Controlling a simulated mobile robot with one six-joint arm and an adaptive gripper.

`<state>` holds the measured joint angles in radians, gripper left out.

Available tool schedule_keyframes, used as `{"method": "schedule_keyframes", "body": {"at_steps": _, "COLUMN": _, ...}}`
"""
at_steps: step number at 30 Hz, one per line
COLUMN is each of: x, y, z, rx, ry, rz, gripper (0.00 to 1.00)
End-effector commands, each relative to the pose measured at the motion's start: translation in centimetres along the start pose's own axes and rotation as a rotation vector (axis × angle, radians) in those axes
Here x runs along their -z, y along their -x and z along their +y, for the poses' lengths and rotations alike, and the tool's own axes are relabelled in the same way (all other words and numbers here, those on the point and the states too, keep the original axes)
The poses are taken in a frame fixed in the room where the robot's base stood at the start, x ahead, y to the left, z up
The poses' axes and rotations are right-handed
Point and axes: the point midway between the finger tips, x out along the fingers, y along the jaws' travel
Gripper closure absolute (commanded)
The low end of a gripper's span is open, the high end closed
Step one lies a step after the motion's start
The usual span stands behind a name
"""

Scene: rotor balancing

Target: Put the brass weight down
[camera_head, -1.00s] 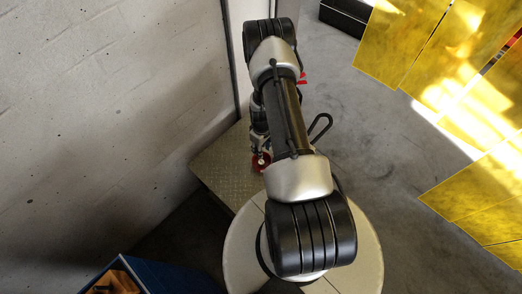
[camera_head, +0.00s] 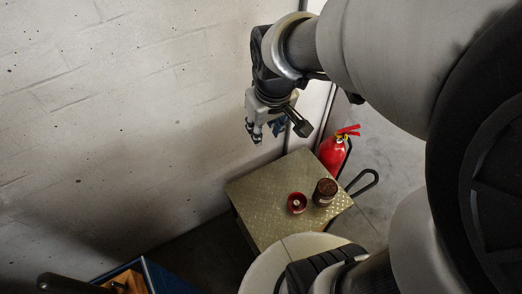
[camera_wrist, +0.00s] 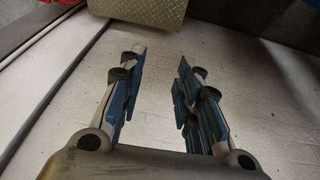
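My gripper (camera_head: 254,132) is raised in front of the white wall, above and to the left of the metal table in the head view. In the wrist view its two blue-padded fingers (camera_wrist: 160,70) stand apart, with only pale wall between them. A red round dish (camera_head: 297,203) is on the metal table (camera_head: 265,190), with a small pale thing at its centre. I cannot tell whether that is the brass weight. A dark brown jar-like object (camera_head: 325,192) stands beside the dish. No brass weight can be made out for certain.
A red fire extinguisher (camera_head: 333,155) stands behind the table, near a black looped handle (camera_head: 362,182). A blue box (camera_head: 165,280) with things inside is at the lower left. The wall borders the table's left side. The table's left part is bare.

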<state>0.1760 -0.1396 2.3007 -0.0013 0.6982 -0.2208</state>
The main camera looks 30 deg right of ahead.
Motion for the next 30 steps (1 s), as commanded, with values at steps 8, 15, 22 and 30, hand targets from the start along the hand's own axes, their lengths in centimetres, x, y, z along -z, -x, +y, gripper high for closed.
{"method": "schedule_keyframes", "body": {"at_steps": 8, "x": -7.6, "y": 7.6, "z": -4.9, "rx": 0.027, "ry": -0.036, "rz": 0.101, "gripper": 0.69}}
{"method": "schedule_keyframes", "body": {"at_steps": 15, "x": -10.9, "y": 9.0, "z": -6.1, "rx": 0.043, "ry": -0.056, "rz": 0.130, "gripper": 0.69}}
{"method": "schedule_keyframes", "body": {"at_steps": 22, "x": -11.1, "y": 9.0, "z": -6.2, "rx": 0.044, "ry": -0.058, "rz": 0.130, "gripper": 0.69}}
{"method": "schedule_keyframes", "body": {"at_steps": 30, "x": -11.1, "y": 9.0, "z": -6.2, "rx": 0.044, "ry": -0.058, "rz": 0.131, "gripper": 0.69}}
